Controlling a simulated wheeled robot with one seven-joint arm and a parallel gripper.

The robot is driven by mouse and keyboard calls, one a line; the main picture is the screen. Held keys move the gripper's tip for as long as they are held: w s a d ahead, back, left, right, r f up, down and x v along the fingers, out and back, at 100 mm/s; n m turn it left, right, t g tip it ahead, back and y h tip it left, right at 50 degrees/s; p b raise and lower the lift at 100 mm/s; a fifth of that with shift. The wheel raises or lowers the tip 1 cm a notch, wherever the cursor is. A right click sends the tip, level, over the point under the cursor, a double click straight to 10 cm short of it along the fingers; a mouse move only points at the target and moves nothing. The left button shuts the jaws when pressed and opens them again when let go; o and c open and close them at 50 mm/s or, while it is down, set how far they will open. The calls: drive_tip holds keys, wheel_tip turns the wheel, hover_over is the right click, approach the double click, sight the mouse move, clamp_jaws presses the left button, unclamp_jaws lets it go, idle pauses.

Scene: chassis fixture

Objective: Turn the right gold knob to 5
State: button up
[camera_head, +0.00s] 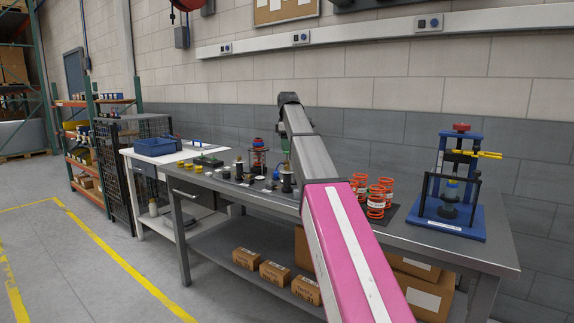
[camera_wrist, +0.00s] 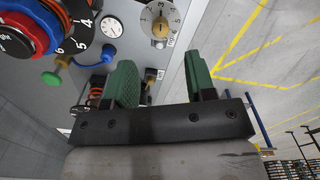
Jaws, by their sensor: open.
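In the wrist view, a gold knob (camera_wrist: 160,28) sits at the centre of a round pale dial with dark numbers, a 3 and a 5 among them. I cannot read the knob's setting. My gripper (camera_wrist: 159,60) is open, with two green-padded fingers set wide apart and nothing seen between their tips. The knob lies beyond the fingertips, roughly in line with the gap, and appears apart from them. In the head view my arm covers much of the bench, and I cannot make out the knob.
In the wrist view, a red and blue knob (camera_wrist: 28,28) on a numbered dial, a gauge (camera_wrist: 112,27) and a green knob (camera_wrist: 51,78) lie left. In the head view, orange springs (camera_head: 376,201) and a blue press (camera_head: 450,225) stand on the grey bench (camera_head: 480,252).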

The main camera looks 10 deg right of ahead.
sight(287, 168)
wheel_tip(287, 168, down, 8)
drive_tip(key=shift+f, duration=0.15)
drive_tip(key=shift+c, duration=0.3)
drive_tip(key=c, duration=0.9)
